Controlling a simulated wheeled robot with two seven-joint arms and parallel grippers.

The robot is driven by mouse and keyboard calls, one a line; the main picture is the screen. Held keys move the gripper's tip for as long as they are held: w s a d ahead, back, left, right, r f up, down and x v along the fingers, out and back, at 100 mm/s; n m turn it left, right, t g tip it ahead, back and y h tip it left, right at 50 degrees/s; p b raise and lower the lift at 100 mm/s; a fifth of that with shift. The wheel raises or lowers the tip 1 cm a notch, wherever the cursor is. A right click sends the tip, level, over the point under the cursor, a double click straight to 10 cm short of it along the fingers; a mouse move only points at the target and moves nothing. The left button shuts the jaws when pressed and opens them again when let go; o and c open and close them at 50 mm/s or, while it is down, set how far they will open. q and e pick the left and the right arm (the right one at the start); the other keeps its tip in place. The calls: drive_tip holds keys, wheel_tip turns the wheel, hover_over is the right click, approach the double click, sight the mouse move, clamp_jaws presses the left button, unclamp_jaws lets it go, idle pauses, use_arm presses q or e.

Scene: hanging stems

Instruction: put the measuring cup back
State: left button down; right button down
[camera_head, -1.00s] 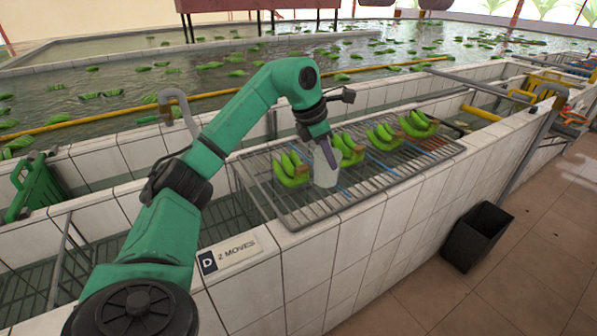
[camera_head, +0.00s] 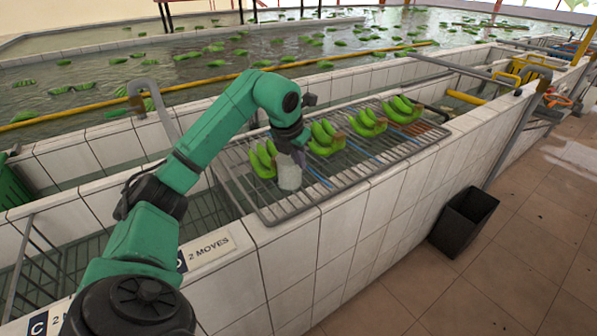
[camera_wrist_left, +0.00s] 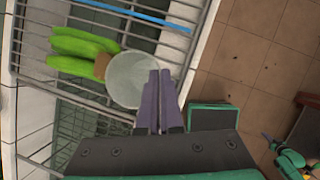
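The measuring cup (camera_head: 289,173) is a pale, whitish cup at the near left part of the wire rack (camera_head: 300,207). In the left wrist view I look into its round mouth (camera_wrist_left: 128,80). My left gripper (camera_head: 295,152) is at the cup's rim. In the left wrist view its two purple fingers (camera_wrist_left: 159,76) are nearly together at the cup's edge, pinching its wall. Whether the cup touches the rack is unclear. A small arm end with a purple tip, seemingly my right gripper (camera_wrist_left: 268,141), shows at the lower right of the wrist view; its fingers are too small to judge.
A green banana bunch (camera_head: 262,160) lies close beside the cup; more bunches (camera_head: 325,138) lie farther along the rack. A "2 MOVES" label (camera_head: 208,247) is on the tiled ledge. A black bin (camera_head: 464,220) stands on the floor. Water with floating bananas lies behind.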

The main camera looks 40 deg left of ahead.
sight(297, 168)
use_arm(q)
drive_tip(key=shift+f, duration=1.9)
drive_tip(key=c, duration=1.1)
unclamp_jaws()
drive_tip(key=shift+r, duration=0.15)
